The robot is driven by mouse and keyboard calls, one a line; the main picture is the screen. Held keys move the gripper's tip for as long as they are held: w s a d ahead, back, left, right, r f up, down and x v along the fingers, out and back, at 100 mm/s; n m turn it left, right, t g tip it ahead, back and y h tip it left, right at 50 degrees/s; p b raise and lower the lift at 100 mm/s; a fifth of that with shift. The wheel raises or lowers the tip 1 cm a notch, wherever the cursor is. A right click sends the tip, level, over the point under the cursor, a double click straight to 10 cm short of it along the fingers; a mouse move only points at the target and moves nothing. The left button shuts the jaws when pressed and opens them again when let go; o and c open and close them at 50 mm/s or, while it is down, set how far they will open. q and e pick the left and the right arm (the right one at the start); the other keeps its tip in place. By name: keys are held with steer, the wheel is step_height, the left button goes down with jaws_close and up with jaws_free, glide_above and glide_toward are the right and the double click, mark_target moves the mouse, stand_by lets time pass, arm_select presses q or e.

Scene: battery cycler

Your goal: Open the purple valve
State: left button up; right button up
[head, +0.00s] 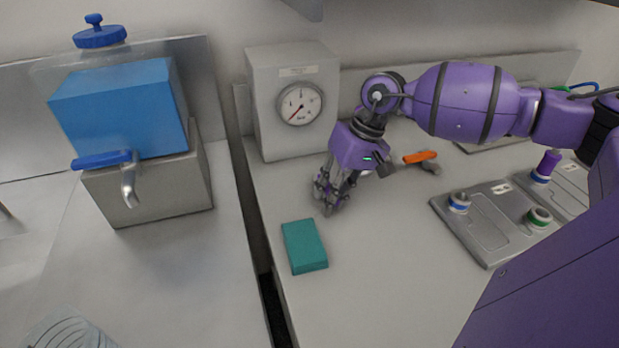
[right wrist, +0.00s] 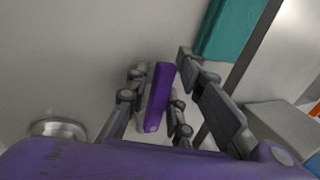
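My right gripper (head: 328,195) points down above the light counter, in front of the gauge box and behind the teal block. In the right wrist view, a long purple bar (right wrist: 158,95) lies between the fingers (right wrist: 162,72). It looks like a valve handle. Gaps show between the bar and the fingertips, so the gripper looks open around it. Whether any finger touches the bar is unclear. In the head view the gripper and my arm hide this bar. My left gripper is not in view.
A teal block (head: 304,246) lies just in front of the gripper. A grey gauge box (head: 277,135) stands behind it. An orange-handled tool (head: 421,157) lies to the right, near panels with round fittings (head: 487,233). A blue tank (head: 122,107) stands left, across a dark gap.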

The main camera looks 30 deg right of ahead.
steer(key=shift+d, duration=0.1)
steer(key=shift+o, duration=1.2)
steer(key=shift+d, duration=0.1)
arm_select(q)
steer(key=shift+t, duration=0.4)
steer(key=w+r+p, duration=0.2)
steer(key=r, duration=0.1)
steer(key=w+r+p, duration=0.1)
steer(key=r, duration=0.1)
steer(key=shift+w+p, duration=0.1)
steer(key=shift+p, duration=0.25)
arm_select(e)
steer(key=v, duration=0.8)
steer(key=shift+s+d, duration=0.1)
